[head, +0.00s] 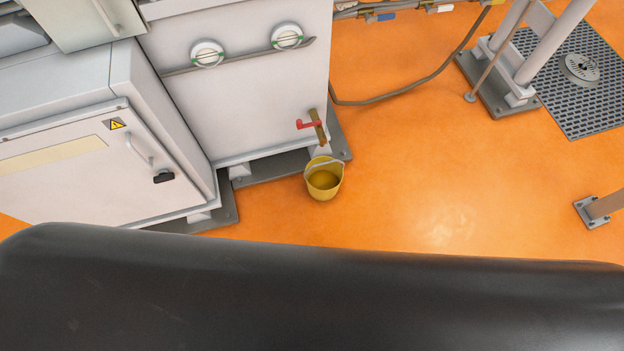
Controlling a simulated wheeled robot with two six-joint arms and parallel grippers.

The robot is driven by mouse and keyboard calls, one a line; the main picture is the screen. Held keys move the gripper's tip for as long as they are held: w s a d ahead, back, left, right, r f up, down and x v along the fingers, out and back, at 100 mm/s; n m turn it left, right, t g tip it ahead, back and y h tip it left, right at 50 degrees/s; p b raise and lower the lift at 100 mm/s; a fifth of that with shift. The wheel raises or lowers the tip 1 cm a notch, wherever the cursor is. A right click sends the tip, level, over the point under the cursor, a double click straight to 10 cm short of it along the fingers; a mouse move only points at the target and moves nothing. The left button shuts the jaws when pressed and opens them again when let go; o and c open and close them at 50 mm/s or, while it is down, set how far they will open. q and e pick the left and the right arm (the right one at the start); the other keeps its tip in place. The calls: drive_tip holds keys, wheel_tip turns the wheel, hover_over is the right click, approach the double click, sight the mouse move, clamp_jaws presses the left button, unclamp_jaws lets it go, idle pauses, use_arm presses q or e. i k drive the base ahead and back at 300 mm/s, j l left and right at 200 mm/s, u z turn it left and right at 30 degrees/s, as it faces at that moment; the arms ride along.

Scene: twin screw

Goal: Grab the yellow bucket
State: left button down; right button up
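The yellow bucket (323,181) stands upright on the orange floor in the head view, near the picture's middle. Its pale handle lies across the far side of its rim. It stands close to the lower right corner of a white machine, below a red valve lever. I see some yellowish content or the bucket's own inner floor; I cannot tell which. Neither of my grippers is in view.
The white machine (240,105) and a white cabinet (80,175) stand to the left on grey bases. The red lever (309,124) sticks out above the bucket. A hose (400,94) runs behind. Orange floor (430,190) is free to the right. A large dark surface fills the bottom.

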sight(322, 174)
drive_tip(key=l+u, duration=0.1)
drive_tip(key=u, duration=0.55)
drive_tip(key=i+l+u, duration=0.1)
drive_tip(key=l+u, duration=0.3)
drive_tip(key=l, duration=0.35)
drive_tip(key=l+u, duration=0.45)
drive_tip(key=l, duration=0.25)
drive_tip(key=k+l+u, duration=0.15)
drive_tip(key=l+u, duration=0.25)
drive_tip(key=l, duration=0.3)
